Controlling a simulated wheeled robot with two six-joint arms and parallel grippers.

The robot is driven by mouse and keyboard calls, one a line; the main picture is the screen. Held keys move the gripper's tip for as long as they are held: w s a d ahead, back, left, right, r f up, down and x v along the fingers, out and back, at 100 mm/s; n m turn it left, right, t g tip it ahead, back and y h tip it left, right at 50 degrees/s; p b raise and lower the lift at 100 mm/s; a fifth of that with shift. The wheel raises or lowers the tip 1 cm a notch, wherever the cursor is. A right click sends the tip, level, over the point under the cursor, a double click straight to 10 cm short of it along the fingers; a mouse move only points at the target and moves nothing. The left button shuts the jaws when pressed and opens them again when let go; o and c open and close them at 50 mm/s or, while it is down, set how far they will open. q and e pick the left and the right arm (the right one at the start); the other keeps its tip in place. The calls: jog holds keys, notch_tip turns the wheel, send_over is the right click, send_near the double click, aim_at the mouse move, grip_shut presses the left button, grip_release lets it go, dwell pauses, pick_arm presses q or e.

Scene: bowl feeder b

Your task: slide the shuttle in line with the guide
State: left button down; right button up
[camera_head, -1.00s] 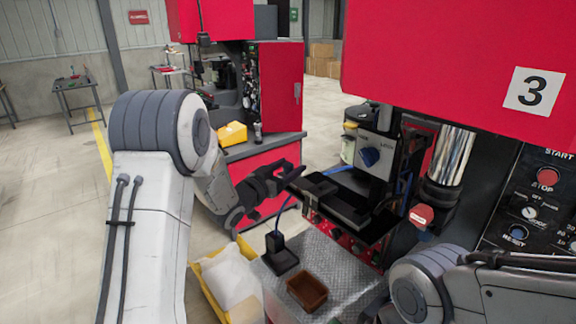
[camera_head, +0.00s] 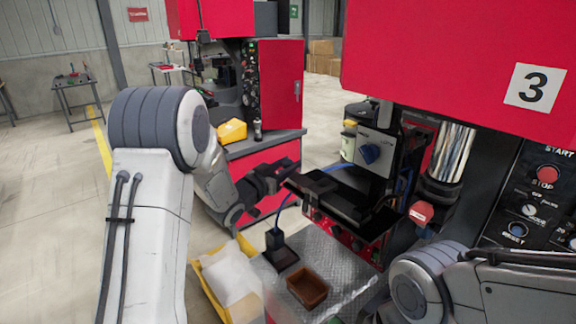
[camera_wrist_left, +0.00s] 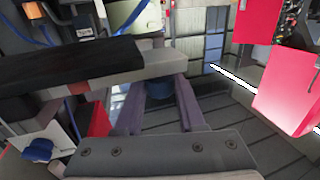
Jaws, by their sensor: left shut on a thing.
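The shuttle (camera_head: 314,182) is a dark flat block at the left end of the black guide (camera_head: 352,207), sticking out over its near left edge. My left gripper (camera_head: 284,181) reaches in from the left and is shut on the shuttle's outer end. In the left wrist view, the shuttle looks like a dark bar with a grey end (camera_wrist_left: 150,62), crossing beyond the two fingers (camera_wrist_left: 158,95). The exact contact is partly hidden there. I cannot tell how well shuttle and guide line up. My right arm shows at lower right; its gripper is outside the view.
A brown box (camera_head: 308,287) and a black stand (camera_head: 280,254) with a blue cable are on the metal plate (camera_head: 335,262) below. A yellow bin (camera_head: 213,291) holding a white bag stands left of it. The red machine with its control panel (camera_head: 530,205) closes off the right.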

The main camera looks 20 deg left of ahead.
dwell(0.8)
pick_arm(q)
jog(key=shift+s+d+f+b, duration=0.1)
jog(key=shift+s+d+b, duration=0.05)
jog(key=shift+d+b, duration=0.15)
jog(key=shift+s+d+b, duration=0.55)
jog(key=shift+d+b, duration=0.15)
jog(key=c, duration=0.5)
grip_release()
jog(key=shift+s, duration=0.1)
